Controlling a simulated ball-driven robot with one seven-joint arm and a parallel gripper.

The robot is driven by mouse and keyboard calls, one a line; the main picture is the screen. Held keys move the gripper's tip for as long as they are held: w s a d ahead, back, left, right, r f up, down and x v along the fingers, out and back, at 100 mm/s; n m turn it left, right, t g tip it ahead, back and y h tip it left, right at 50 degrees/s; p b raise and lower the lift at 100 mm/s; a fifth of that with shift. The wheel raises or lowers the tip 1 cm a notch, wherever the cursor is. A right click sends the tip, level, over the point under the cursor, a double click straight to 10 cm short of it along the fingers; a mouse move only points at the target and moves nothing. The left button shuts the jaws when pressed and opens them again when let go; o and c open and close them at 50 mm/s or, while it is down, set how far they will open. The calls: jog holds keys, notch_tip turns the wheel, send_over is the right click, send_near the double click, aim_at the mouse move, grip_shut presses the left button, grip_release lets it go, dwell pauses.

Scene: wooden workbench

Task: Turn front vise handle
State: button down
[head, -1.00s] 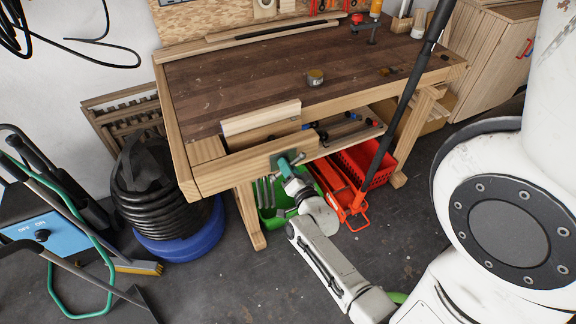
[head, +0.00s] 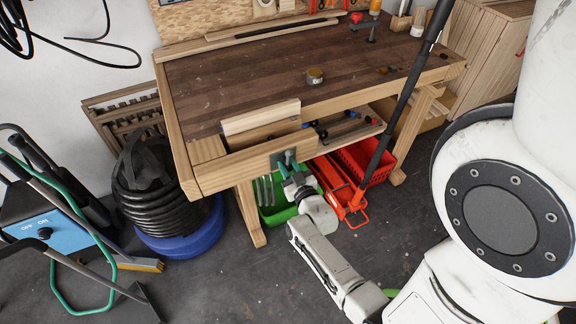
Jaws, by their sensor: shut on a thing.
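The front vise is on the near left side of the wooden workbench (head: 290,68), with its wooden jaw (head: 235,166) standing out from the bench edge. The metal handle hub (head: 289,156) sits at the right end of that jaw. My gripper (head: 287,165) is at the hub and is shut on the vise handle. Its fingers hide most of the handle, so the handle's exact angle is hard to tell. My arm reaches in from the lower right.
A green crate (head: 276,213) and a red crate (head: 377,168) stand under the bench beside a red floor jack (head: 335,185) with a long black handle. A blue bucket with black hose (head: 185,240) is at left. The floor in front is clear.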

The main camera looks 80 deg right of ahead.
jog(key=n, duration=0.4)
jog(key=shift+f+n, duration=0.2)
jog(key=shift+n, duration=0.2)
jog(key=shift+n+b, duration=0.45)
jog(key=shift+n, duration=2.05)
jog(key=shift+s, duration=0.1)
jog(key=c, duration=0.9)
grip_release()
jog(key=shift+r, duration=0.15)
jog(key=b+v, duration=0.1)
jog(key=v, duration=0.9)
jog(key=shift+s+a+b, duration=0.25)
jog(key=shift+b, duration=0.15)
